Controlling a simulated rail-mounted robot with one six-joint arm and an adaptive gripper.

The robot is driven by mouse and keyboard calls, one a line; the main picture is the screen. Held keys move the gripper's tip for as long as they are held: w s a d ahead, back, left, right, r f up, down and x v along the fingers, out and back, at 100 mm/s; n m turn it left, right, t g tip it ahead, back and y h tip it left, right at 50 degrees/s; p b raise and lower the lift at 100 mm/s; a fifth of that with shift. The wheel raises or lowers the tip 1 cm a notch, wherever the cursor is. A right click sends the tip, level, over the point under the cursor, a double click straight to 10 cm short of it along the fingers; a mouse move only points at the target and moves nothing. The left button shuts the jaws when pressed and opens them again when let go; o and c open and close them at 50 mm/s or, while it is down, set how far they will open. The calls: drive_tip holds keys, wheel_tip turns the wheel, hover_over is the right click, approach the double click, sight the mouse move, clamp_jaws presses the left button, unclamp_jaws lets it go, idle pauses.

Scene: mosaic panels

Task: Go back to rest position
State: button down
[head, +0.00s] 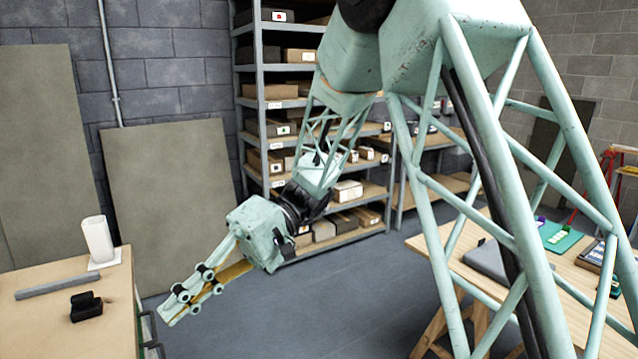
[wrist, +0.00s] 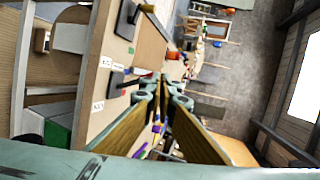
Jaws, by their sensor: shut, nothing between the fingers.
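My gripper (head: 172,312) hangs in the air over the open floor, between the left bench and the right table. In the head view its long fingers point down and to the left. In the wrist view the two fingers of my gripper (wrist: 161,88) converge toward their tips, with nothing held between them. My pale green arm runs from the upper right down to the gripper and hides part of the shelves.
A left bench (head: 30,338) carries a white cylinder (head: 98,240), a grey bar (head: 55,286) and a black block (head: 86,306). A wooden table (head: 440,246) at right holds a grey slab (head: 500,262) and a green panel (head: 556,237). Shelves (head: 258,110) with boxes stand behind.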

drive_tip(key=s+d+r+m+t+h, duration=0.2)
drive_tip(key=s+d, duration=0.4)
drive_tip(key=d, duration=0.9)
drive_tip(key=s+d+r+m+t+h, duration=0.2)
drive_tip(key=s+d+m+t+h, duration=0.2)
drive_tip(key=d, duration=1.1)
drive_tip(key=s+d+r+m+t+h, duration=0.2)
drive_tip(key=s+d+t, duration=0.6)
drive_tip(key=d, duration=0.7)
drive_tip(key=shift+m+h, duration=0.7)
drive_tip(key=shift+h, duration=0.1)
